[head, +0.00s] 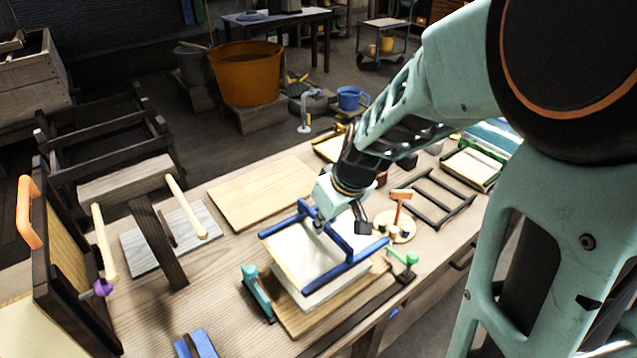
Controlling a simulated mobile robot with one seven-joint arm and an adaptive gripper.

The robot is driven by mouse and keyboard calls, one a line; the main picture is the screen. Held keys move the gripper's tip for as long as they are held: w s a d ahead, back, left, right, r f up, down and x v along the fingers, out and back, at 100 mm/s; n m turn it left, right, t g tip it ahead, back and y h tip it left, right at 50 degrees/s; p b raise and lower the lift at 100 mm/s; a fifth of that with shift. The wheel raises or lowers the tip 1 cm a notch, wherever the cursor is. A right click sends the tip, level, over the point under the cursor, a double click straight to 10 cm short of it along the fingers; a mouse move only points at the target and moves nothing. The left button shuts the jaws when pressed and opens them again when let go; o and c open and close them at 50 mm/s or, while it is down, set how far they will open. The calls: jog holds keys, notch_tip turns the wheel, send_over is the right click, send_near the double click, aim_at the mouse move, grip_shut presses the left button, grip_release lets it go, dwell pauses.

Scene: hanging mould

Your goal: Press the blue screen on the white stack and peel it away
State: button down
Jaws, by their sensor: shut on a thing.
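The blue screen (346,277) is a blue-barred frame that lies over the top of the white stack (311,291) on the workbench. The stack rests on a wooden board (300,326). My gripper (325,222) is at the far side of the screen, low over it, and is shut on its blue bar. My fingertips are partly hidden by the wrist. Whether the screen touches the stack all over cannot be told.
A teal clamp (257,293) stands left of the stack and a green-handled one (404,264) at its right. A plain board (262,192) lies behind. A dark frame with an orange handle (29,212) stands at the left. Dark bars (436,200) lie right.

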aim_at(323, 241)
jog(key=shift+a+f, duration=0.1)
jog(key=shift+f+b, duration=2.5)
jog(key=shift+f, duration=1.05)
jog(key=c, duration=2.7)
grip_release()
jog(key=shift+f+b, duration=0.85)
jog(key=shift+b, duration=0.1)
grip_shut()
jog(key=shift+s+f+b, duration=0.15)
jog(key=shift+f+b, duration=0.05)
jog(key=shift+b, duration=0.15)
jog(key=shift+r, duration=0.15)
jog(key=shift+w+r+p, duration=0.2)
jog(key=shift+r+p, duration=0.85)
jog(key=shift+r, duration=0.4)
jog(key=shift+r+p, duration=2.1)
jog(key=shift+r, duration=1.2)
